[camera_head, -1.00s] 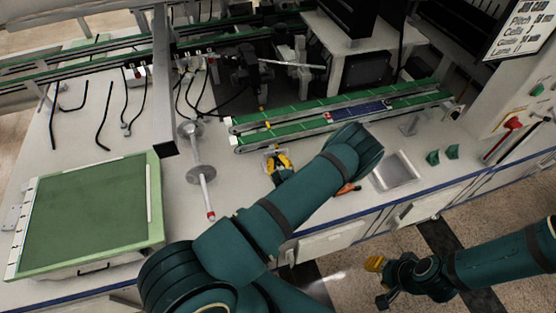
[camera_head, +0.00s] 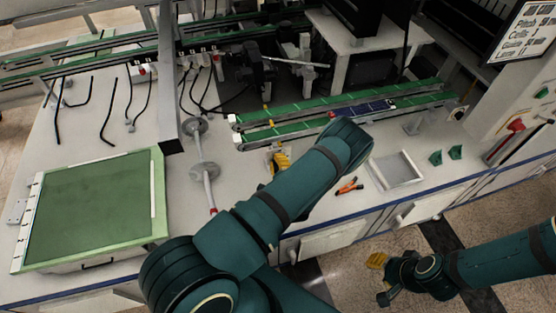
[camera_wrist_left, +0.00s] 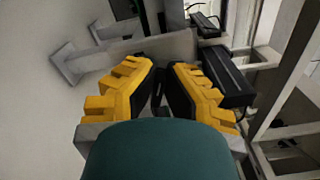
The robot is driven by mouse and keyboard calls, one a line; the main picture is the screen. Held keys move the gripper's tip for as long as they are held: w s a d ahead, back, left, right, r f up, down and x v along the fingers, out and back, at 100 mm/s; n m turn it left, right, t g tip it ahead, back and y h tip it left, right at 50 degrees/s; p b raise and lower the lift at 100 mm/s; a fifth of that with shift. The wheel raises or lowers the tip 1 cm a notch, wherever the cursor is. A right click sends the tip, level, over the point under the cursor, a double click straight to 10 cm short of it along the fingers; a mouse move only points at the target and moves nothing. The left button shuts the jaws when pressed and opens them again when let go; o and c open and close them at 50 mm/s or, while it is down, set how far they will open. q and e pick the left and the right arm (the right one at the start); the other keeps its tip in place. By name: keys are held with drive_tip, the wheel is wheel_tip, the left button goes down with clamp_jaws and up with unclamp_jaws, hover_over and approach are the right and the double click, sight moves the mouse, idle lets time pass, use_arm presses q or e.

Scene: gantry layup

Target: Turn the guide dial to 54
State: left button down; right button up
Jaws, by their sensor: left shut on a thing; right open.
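My left gripper (camera_head: 279,161) has yellow fingers and is at the near edge of the green twin-belt conveyor (camera_head: 290,131), partly behind my own forearm. In the left wrist view, its fingers (camera_wrist_left: 162,92) are shut around a small dark part between their black pads, which I take for the guide dial. The dial's face and number cannot be read in either view. My right gripper (camera_head: 380,278) is open and empty at the lower right, over the floor in front of the bench.
An orange-handled tool (camera_head: 349,186) and a shallow grey tray (camera_head: 396,170) lie on the bench right of my left forearm. A dark blue panel strip (camera_head: 362,110) lies on the conveyor. A green board (camera_head: 92,208) is at the left.

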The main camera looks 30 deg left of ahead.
use_arm(q)
drive_tip(key=n, duration=0.4)
drive_tip(key=shift+w+a+f+n, duration=0.1)
drive_tip(key=shift+w+a+n, duration=0.1)
drive_tip(key=shift+n, duration=0.1)
drive_tip(key=shift+f+n, duration=0.15)
drive_tip(key=shift+n, duration=1.55)
drive_tip(key=shift+d, duration=0.1)
drive_tip(key=c, duration=1)
unclamp_jaws()
drive_tip(key=shift+c, duration=0.2)
drive_tip(key=shift+f, duration=0.15)
drive_tip(key=v, duration=1.2)
drive_tip(key=shift+w, duration=0.1)
